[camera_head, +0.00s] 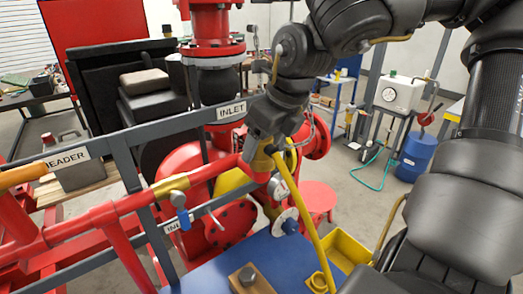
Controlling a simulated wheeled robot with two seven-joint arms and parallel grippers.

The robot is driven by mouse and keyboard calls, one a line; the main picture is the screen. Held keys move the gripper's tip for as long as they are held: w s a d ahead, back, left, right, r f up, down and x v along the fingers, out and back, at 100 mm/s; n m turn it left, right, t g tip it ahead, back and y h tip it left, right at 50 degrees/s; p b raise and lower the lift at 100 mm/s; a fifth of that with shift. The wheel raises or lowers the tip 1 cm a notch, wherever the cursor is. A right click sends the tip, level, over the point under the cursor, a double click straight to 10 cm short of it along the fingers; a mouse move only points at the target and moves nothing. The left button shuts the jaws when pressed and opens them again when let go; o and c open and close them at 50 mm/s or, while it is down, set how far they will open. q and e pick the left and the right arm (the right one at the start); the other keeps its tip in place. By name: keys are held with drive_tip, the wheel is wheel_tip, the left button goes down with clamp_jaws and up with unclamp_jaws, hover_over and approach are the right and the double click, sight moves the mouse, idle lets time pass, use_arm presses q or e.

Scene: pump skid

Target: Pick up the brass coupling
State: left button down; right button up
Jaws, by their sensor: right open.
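My right gripper (262,147) comes down from the upper right, its jaws open, at the right end of the red pipe (105,214). A brass-coloured piece (262,162) shows just under the fingertips; it may be the brass coupling, but the gripper partly hides it. I cannot tell whether the fingers touch it. Another brass-coloured fitting (172,187) with a blue-handled valve (182,208) sits on the red pipe. A small yellow-brass fitting (319,283) is at the bottom, by the yellow hose (309,215). My left gripper is not in view.
A grey rail (160,127) with an INLET label crosses in front of the red pump (215,230). A gauge (279,190) is close below my right gripper. A yellow tray (348,250) borders the blue surface (220,268).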

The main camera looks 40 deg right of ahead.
drive_tip(key=shift+s+a, duration=0.1)
drive_tip(key=shift+s, duration=0.05)
drive_tip(key=shift+c, duration=0.9)
drive_tip(key=c, duration=0.9)
drive_tip(key=shift+c, duration=0.5)
drive_tip(key=shift+r, duration=0.2)
